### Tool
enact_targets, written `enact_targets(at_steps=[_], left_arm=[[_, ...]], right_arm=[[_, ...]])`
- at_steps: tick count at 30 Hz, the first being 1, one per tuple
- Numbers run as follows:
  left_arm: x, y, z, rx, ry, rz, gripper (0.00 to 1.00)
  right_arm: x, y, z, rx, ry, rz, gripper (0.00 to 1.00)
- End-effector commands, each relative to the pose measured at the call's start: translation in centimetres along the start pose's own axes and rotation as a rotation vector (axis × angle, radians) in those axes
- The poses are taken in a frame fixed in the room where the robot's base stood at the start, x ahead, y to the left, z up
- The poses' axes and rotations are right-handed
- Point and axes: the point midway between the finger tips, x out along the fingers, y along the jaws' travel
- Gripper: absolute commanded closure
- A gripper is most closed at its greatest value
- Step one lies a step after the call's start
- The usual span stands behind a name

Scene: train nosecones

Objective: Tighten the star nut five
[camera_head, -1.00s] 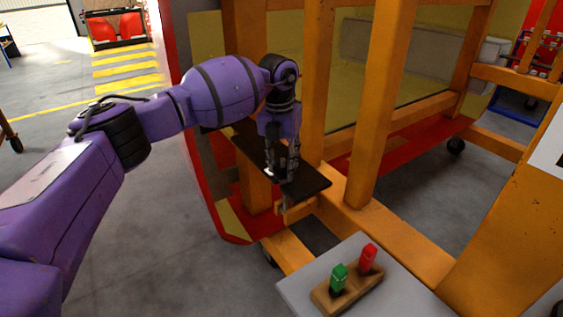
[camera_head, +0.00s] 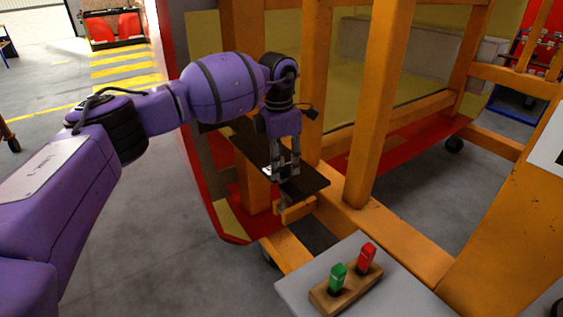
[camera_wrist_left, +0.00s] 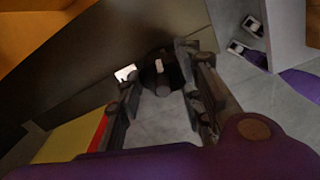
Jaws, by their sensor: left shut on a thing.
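My left gripper (camera_head: 284,174) points down at the dark plate (camera_head: 312,184) on the orange frame. In the left wrist view its two fingers (camera_wrist_left: 158,76) stand on either side of a dark round knob, which looks like the star nut (camera_wrist_left: 162,84), and are shut on it. The knob is at the edge of the dark plate (camera_wrist_left: 75,80). In the head view the star nut is hidden or too small to make out between the fingers. My right gripper is not in view.
Orange posts (camera_head: 383,110) rise close to the right of the gripper. A red and yellow panel (camera_head: 232,222) lies behind the frame. A grey table (camera_head: 405,295) in front holds a wooden block (camera_head: 345,292) with a green (camera_head: 338,277) and a red piece (camera_head: 366,257).

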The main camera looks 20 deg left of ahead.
Motion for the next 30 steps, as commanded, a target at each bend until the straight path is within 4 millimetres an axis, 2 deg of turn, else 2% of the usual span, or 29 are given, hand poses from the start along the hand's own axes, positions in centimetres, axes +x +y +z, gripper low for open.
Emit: enact_targets(at_steps=[2,17,30], left_arm=[[-0.25,0.45,0.01,0.068,-0.005,0.011,0.92],[-0.24,0.37,0.30,0.544,-0.002,0.013,0.92],[-0.26,0.25,0.39,0.924,0.001,0.014,0.92]], right_arm=[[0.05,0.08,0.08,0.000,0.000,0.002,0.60],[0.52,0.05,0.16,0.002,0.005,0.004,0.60],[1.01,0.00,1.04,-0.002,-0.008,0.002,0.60]])
